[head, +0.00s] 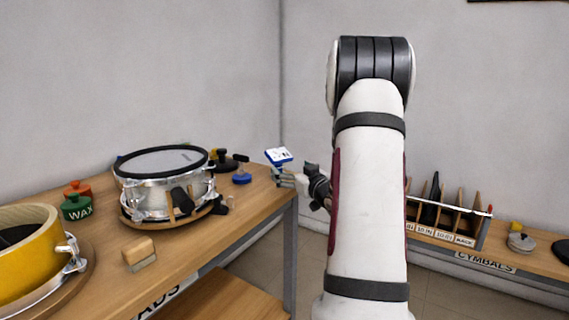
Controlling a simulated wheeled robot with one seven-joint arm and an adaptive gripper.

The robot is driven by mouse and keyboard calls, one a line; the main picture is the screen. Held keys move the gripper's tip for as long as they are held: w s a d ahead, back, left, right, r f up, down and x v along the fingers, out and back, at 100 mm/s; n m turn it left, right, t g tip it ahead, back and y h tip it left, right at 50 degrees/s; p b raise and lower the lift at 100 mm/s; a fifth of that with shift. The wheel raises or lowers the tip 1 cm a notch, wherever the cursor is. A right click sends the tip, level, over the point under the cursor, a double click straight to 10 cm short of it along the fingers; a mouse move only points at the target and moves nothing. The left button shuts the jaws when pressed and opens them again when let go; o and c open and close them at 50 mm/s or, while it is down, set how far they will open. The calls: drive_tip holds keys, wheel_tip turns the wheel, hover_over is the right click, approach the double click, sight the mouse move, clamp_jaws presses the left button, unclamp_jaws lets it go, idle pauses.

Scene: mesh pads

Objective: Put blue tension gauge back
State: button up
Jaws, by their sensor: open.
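A small blue-edged thing with a white marked face (278,155), which looks like the blue tension gauge, shows at the far right end of the drum bench, tilted. My gripper (281,176) is open, just below it in the picture, by the bench's right corner. I cannot tell whether the fingers touch the gauge or what bears it. A low round blue thing (241,179) lies on the bench to the left of my gripper; its details are too small to tell.
A snare drum (163,190) stands on the wooden bench (190,245). Nearby are a green wax pot (76,209), a wooden block (139,255) and a yellow drum (30,262). A divided rack (447,222) stands on the right bench. Open floor separates the benches.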

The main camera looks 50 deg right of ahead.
drive_tip(key=shift+v, duration=2.15)
